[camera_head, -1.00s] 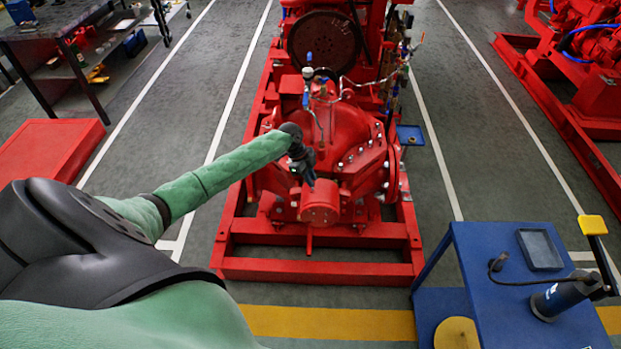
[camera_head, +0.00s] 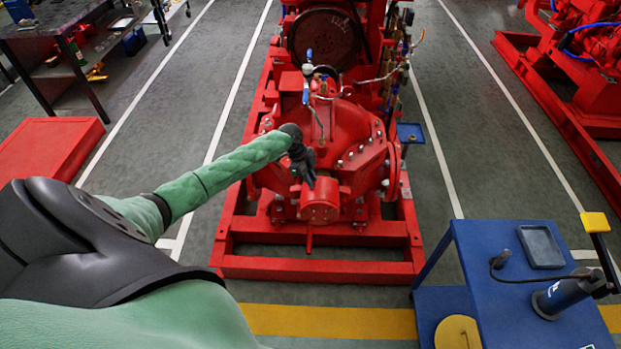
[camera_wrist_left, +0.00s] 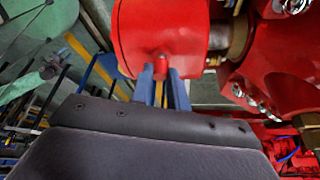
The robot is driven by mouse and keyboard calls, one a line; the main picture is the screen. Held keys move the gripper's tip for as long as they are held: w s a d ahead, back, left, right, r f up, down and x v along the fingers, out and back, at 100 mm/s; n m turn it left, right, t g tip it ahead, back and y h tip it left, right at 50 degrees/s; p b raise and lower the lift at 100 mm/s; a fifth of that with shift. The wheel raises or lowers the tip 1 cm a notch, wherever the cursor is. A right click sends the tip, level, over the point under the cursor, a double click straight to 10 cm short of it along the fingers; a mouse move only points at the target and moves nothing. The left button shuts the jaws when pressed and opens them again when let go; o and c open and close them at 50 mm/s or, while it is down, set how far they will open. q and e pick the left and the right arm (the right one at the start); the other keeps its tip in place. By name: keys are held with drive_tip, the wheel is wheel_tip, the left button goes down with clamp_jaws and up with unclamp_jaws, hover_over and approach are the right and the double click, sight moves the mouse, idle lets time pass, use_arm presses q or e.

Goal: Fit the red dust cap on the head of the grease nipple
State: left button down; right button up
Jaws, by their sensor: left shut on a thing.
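My left gripper (camera_head: 310,181) is at the red cylindrical bearing housing (camera_head: 320,203) at the near end of the pump. In the left wrist view its two blue fingers (camera_wrist_left: 163,76) are close together and reach the red housing (camera_wrist_left: 165,32). They are shut on the red dust cap (camera_wrist_left: 161,66), of which only a small red part shows between the tips against the same red. The grease nipple cannot be made out; the cap and fingers are in front of that spot. I cannot tell whether the cap touches the nipple. My right gripper is out of view.
The pump stands on a red base frame (camera_head: 310,270). A blue cart (camera_head: 480,265) at the lower right carries a dark tray (camera_head: 541,247) and a dark cylindrical tool (camera_head: 562,297). A dark bench (camera_head: 60,45) and a red platform (camera_head: 45,160) are at the left.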

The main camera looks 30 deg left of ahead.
use_arm(q)
drive_tip(key=shift+f+b, duration=0.45)
drive_tip(key=shift+f, duration=0.25)
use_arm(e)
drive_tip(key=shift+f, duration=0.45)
use_arm(q)
drive_tip(key=c, duration=1.3)
unclamp_jaws()
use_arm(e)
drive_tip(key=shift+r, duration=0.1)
use_arm(q)
drive_tip(key=b+v, duration=0.2)
drive_tip(key=v, duration=0.5)
drive_tip(key=shift+r+b, duration=0.35)
drive_tip(key=shift+b, duration=0.05)
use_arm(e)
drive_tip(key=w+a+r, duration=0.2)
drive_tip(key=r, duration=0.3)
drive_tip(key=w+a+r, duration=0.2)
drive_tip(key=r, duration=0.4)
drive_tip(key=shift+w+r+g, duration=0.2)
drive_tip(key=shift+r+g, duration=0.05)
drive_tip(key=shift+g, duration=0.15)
use_arm(q)
drive_tip(key=shift+a, duration=0.15)
